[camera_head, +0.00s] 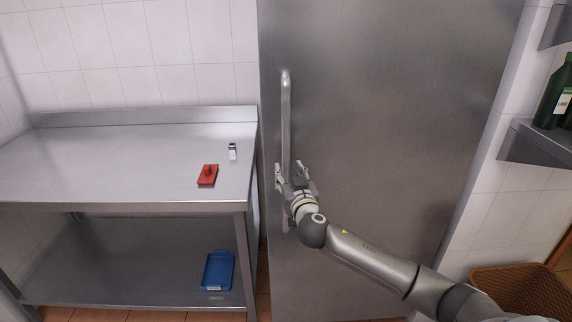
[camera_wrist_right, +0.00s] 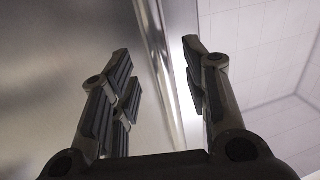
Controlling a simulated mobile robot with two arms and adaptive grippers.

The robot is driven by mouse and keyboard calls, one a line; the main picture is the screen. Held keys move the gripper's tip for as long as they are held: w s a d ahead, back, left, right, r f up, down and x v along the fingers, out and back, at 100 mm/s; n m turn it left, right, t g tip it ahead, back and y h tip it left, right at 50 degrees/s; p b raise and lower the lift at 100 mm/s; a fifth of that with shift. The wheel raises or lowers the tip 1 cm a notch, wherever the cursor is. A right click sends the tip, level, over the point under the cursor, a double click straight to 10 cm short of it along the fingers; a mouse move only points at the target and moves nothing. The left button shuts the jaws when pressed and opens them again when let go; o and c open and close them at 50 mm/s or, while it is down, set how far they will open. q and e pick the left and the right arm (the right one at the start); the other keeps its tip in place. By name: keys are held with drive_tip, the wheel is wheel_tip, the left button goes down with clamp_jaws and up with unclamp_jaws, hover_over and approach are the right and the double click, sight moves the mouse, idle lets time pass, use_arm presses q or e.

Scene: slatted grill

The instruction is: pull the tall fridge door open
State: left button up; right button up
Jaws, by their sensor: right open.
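The tall steel fridge door (camera_head: 400,120) stands upright and looks closed in the head view. Its vertical bar handle (camera_head: 286,115) runs along the door's left side. My right gripper (camera_head: 292,175) is at the lower part of the handle, with its fingers on either side of the bar. In the right wrist view, the open right gripper (camera_wrist_right: 160,75) has the handle (camera_wrist_right: 168,70) running between its two fingers, with a gap showing. The door surface (camera_wrist_right: 60,50) fills the left of that view. My left gripper is in neither view.
A steel table (camera_head: 100,160) stands left of the fridge, with a red object (camera_head: 208,175) and a small white-and-black item (camera_head: 232,151) on top. A blue object (camera_head: 218,270) lies on its lower shelf. At right are a wall shelf (camera_head: 540,145) with dark bottles (camera_head: 553,95) and a wicker basket (camera_head: 520,290).

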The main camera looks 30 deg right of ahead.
sight(287, 169)
drive_tip(key=shift+p+x, duration=0.35)
drive_tip(key=shift+x, duration=1.7)
clamp_jaws()
